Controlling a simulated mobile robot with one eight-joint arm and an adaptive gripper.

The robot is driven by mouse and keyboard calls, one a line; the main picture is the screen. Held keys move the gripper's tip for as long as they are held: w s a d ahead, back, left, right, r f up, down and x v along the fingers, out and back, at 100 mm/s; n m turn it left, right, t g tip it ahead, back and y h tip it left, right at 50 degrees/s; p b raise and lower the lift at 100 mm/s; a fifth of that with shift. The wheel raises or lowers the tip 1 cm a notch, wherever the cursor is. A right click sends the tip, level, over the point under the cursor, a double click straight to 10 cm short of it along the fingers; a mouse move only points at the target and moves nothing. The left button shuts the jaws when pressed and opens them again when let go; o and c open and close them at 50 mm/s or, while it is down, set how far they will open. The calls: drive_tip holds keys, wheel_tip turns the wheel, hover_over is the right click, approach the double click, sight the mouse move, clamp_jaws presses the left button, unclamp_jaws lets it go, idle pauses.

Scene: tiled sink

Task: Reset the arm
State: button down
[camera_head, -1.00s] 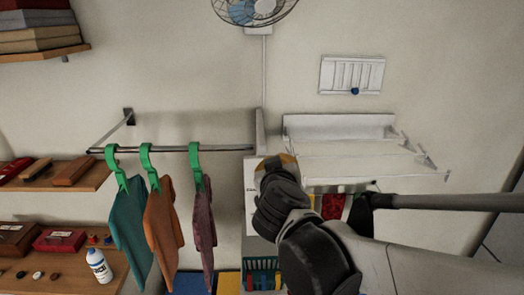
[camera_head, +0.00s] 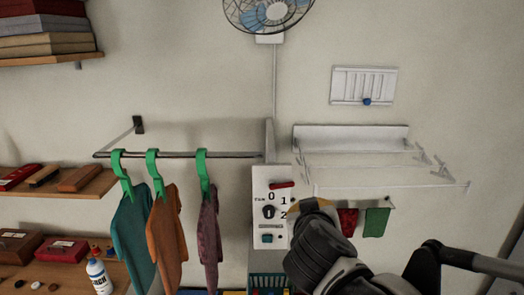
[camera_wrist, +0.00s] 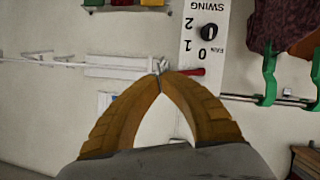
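My gripper (camera_wrist: 158,76) shows in the wrist view with its two orange-brown fingers curved and their tips together. I see nothing between the tips. In the head view my dark arm rises from the lower right, and the gripper (camera_head: 303,208) is mostly hidden behind the wrist, just right of the white fan control panel (camera_head: 259,225). The panel has a red lever (camera_head: 282,185), a round dial with 0, 1 and 2, and a teal button below. In the wrist view the red lever (camera_wrist: 191,72) appears beside the fingertips; I cannot tell how far off in depth.
Green hangers (camera_head: 152,163) with clothes hang from a metal rail (camera_head: 225,154) left of the panel. A white wall rack (camera_head: 350,135) is above and right of my wrist. A fan (camera_head: 268,14) is high on the wall. Shelves with boxes and a bottle (camera_head: 97,272) are left.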

drive_tip(key=s+d+f+g+y+b, duration=0.1)
drive_tip(key=s+f+b, duration=0.4)
drive_tip(key=f, duration=0.7)
drive_tip(key=s+d+f+g+b, duration=0.3)
drive_tip(key=s+f+b, duration=0.3)
drive_tip(key=f+b, duration=0.4)
drive_tip(key=s+d+f+m+g+y+b, duration=0.1)
drive_tip(key=s+f+b, duration=0.4)
drive_tip(key=f, duration=1)
drive_tip(key=d+g+b, duration=0.1)
drive_tip(key=b, duration=0.2)
drive_tip(key=shift+s+f+g+y, duration=0.2)
drive_tip(key=shift+s+g+y, duration=0.1)
drive_tip(key=shift+s, duration=0.05)
